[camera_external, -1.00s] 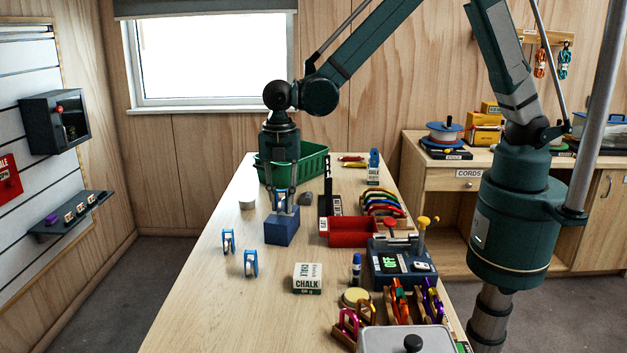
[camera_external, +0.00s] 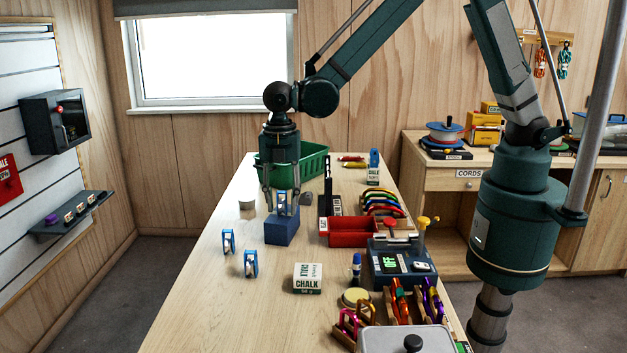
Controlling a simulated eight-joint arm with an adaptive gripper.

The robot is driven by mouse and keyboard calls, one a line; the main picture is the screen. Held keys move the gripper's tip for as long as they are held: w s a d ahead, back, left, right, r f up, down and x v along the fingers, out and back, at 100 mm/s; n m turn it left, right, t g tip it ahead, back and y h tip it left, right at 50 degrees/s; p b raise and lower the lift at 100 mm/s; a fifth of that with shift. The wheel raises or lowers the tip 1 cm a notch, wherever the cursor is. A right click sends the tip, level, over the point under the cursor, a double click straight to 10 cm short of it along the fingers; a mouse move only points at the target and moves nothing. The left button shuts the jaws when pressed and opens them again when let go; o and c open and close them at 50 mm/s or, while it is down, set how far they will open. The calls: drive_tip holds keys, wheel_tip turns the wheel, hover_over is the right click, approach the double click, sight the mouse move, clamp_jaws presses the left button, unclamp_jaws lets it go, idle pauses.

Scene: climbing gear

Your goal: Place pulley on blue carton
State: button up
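A blue carton (camera_external: 281,232) stands on the long wooden table. A blue and white pulley (camera_external: 282,204) stands upright on top of it. My gripper (camera_external: 281,208) points straight down over the carton. Its fingers are spread on either side of the pulley, with a gap visible at each side. Two more blue and white pulleys, one (camera_external: 228,241) farther back and one (camera_external: 250,264) nearer, stand upright on the table left of the carton.
A green crate (camera_external: 312,163) stands behind my gripper. A red tray (camera_external: 353,232) and a dark upright rack (camera_external: 326,195) are to the right. A chalk box (camera_external: 308,278) is in front. The table's front left is clear.

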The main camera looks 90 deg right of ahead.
sight(283, 191)
drive_tip(key=shift+r, duration=0.15)
wheel_tip(283, 191, up, 12)
drive_tip(key=shift+r, duration=0.1)
idle(0.6)
idle(0.5)
drive_tip(key=shift+s, duration=0.1)
drive_tip(key=shift+s+d+r, duration=0.1)
drive_tip(key=shift+d+r, duration=0.05)
drive_tip(key=s+d+r+m+t, duration=0.2)
drive_tip(key=s+d+r+m, duration=0.2)
drive_tip(key=s+r, duration=0.3)
drive_tip(key=s+d+r+m+t, duration=0.1)
drive_tip(key=s+d+r+m, duration=0.35)
drive_tip(key=s, duration=0.55)
drive_tip(key=s+d+m+t, duration=0.2)
drive_tip(key=s+m, duration=0.2)
drive_tip(key=s, duration=0.5)
drive_tip(key=s+d+m+t, duration=0.2)
drive_tip(key=s+m, duration=0.3)
drive_tip(key=s, duration=0.4)
drive_tip(key=shift+s+d+f, duration=0.3)
drive_tip(key=shift+s+f, duration=0.05)
drive_tip(key=shift+s, duration=0.05)
